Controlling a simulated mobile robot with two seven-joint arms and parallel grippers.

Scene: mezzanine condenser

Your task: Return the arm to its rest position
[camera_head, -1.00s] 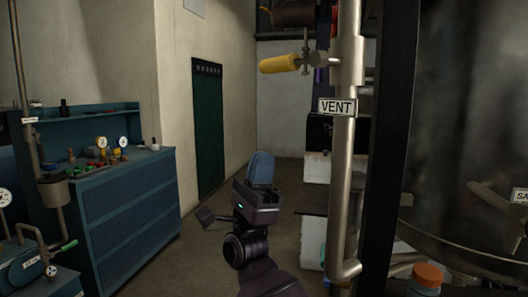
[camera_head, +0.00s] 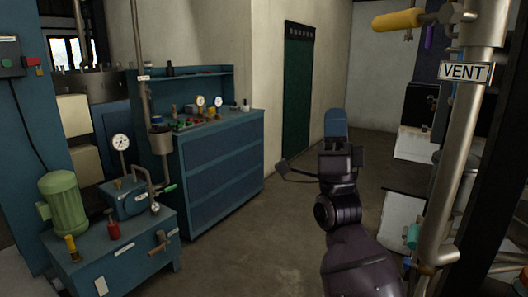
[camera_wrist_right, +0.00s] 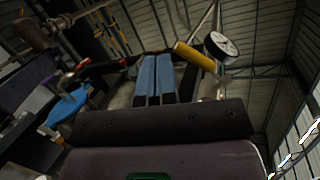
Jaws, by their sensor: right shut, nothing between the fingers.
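My right gripper (camera_head: 336,124) is raised in the middle right of the head view, on my dark arm that comes up from the bottom. Its blue fingers are together and hold nothing. In the right wrist view the two blue fingers (camera_wrist_right: 153,78) lie side by side, pointing up toward the ceiling. The right gripper is left of the vent pipe and apart from it in the head view. My left gripper is not in view.
A vertical pipe with a VENT sign (camera_head: 466,72) and a yellow-handled valve (camera_head: 398,19) stands at right. A blue workbench (camera_head: 222,165) and a pump unit with a green motor (camera_head: 63,203) stand at left. Bare floor (camera_head: 262,245) lies between.

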